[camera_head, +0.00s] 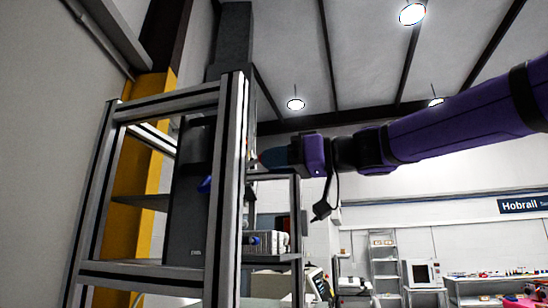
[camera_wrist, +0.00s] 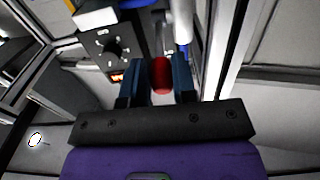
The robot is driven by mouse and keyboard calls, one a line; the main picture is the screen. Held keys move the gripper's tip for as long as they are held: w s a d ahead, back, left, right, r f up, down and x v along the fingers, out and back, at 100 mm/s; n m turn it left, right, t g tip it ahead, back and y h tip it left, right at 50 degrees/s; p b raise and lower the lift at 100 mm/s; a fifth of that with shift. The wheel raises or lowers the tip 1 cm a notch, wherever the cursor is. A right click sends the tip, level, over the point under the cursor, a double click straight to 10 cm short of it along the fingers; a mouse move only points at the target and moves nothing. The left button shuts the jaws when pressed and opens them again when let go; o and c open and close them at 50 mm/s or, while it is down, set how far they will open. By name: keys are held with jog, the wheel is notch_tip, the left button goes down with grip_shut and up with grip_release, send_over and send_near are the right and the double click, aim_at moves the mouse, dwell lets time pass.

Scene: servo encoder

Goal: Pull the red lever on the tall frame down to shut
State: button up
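The tall frame (camera_head: 231,190) is made of grey metal profiles and stands upright at the left of the head view. The red lever (camera_wrist: 160,76) shows its rounded red end between my two blue fingers in the wrist view, with a pale rod running beyond it. My gripper (camera_wrist: 160,80) has a finger on each side of the red end, with no clear gap, and looks shut on it. In the head view my gripper (camera_head: 262,158) reaches the frame's right side from the right. There the lever is mostly hidden, with only a trace of red at the fingertips.
A dark cabinet (camera_head: 188,200) stands inside the frame. Shelves and benches (camera_head: 383,258) are at the back right.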

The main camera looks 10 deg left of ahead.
jog(key=shift+d+f, duration=0.1)
jog(key=shift+f, duration=0.1)
jog(key=shift+d+f, duration=0.15)
jog(key=shift+f, duration=0.4)
jog(key=o, duration=0.8)
jog(key=shift+d, duration=0.15)
jog(key=d, duration=0.8)
jog(key=shift+s+d, duration=0.35)
